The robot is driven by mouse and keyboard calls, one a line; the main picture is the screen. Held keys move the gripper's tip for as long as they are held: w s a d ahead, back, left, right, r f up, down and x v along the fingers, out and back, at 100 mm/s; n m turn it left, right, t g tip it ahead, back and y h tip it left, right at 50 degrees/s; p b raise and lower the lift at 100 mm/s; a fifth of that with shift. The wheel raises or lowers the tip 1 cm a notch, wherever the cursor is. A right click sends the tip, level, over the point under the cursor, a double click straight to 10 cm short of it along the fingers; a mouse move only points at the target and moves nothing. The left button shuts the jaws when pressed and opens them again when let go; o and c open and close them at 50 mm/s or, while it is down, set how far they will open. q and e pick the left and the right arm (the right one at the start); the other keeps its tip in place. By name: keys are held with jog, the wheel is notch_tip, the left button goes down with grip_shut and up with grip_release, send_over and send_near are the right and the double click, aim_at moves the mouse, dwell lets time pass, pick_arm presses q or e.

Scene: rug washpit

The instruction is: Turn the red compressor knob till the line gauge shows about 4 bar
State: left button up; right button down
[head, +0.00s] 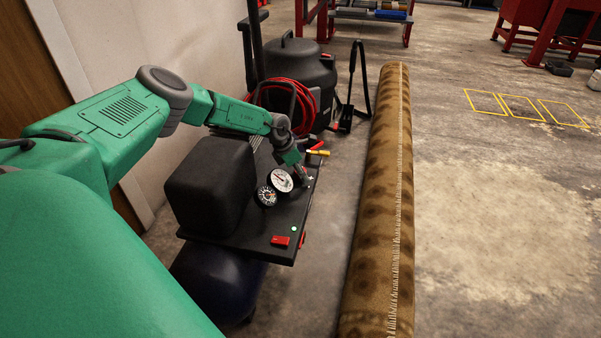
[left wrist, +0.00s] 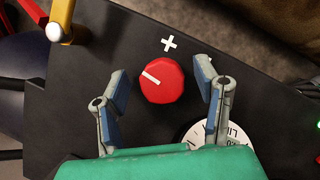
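The red knob (left wrist: 162,80) sits on the compressor's black top panel in the left wrist view, with a white pointer line and a white plus mark (left wrist: 169,44) beside it. My left gripper (left wrist: 167,84) is open, with one finger on each side of the knob and gaps showing. In the head view my left gripper (head: 302,176) reaches down over the compressor panel (head: 270,223) and hides the knob. Two round gauges, a white one (head: 281,180) and a dark one (head: 266,196), stand on the panel. Their readings are too small to tell. My right gripper is not in view.
A black box-shaped housing (head: 211,186) stands left of the gauges. A red switch (head: 280,241) and green light (head: 294,229) are at the panel's front. A rolled brown rug (head: 377,220) lies to the right. A vacuum (head: 300,75) and red hose (head: 290,98) are behind.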

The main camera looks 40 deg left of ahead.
pick_arm(q)
jog(key=v, duration=1.1)
jog(key=shift+r, duration=0.4)
jog(key=shift+s+a+f, duration=0.1)
jog(key=shift+s, duration=0.05)
